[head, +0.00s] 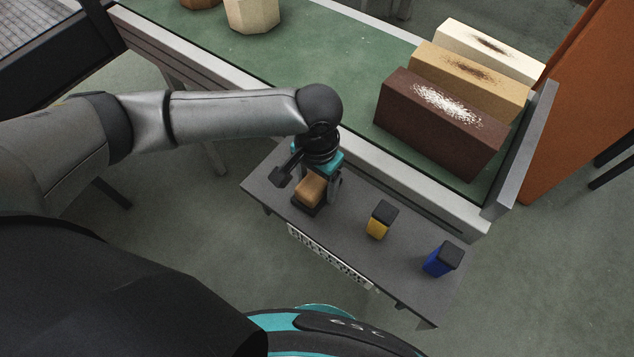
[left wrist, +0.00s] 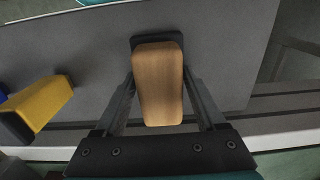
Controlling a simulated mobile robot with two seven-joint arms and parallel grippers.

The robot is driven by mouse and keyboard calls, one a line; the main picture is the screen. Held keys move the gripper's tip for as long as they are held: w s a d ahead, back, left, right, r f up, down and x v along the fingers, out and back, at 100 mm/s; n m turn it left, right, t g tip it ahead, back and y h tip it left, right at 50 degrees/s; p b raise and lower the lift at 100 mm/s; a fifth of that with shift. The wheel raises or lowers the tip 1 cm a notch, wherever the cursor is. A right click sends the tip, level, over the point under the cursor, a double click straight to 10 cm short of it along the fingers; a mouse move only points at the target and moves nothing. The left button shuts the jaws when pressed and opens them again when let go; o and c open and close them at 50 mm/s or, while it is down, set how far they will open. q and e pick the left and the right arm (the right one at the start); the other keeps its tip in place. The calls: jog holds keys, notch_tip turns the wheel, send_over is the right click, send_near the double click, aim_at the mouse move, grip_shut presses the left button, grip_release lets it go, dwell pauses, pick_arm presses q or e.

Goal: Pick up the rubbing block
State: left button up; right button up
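The rubbing block (head: 311,188) has a light wooden handle on a black base and stands on the grey side shelf (head: 345,215). In the left wrist view the wooden handle (left wrist: 158,85) lies between my fingers, with the black base behind it. My left gripper (head: 318,190) points down over the block. In the left wrist view its two fingers (left wrist: 160,78) stand on either side of the handle, with visible gaps along their length. Whether the fingertips touch it is hard to tell. My right gripper is not in view.
A yellow block with a black top (head: 381,220) and a blue one (head: 442,259) stand to the right on the shelf. Behind is a green-topped bench (head: 330,60) with a raised grey edge, carrying brown (head: 435,125), tan (head: 470,80) and cream (head: 490,50) blocks.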

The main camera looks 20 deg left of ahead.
aim_at(317, 178)
pick_arm(q)
grip_shut()
dwell(0.3)
notch_tip(317, 178, up, 20)
jog(key=p, duration=0.5)
jog(key=shift+p, duration=0.35)
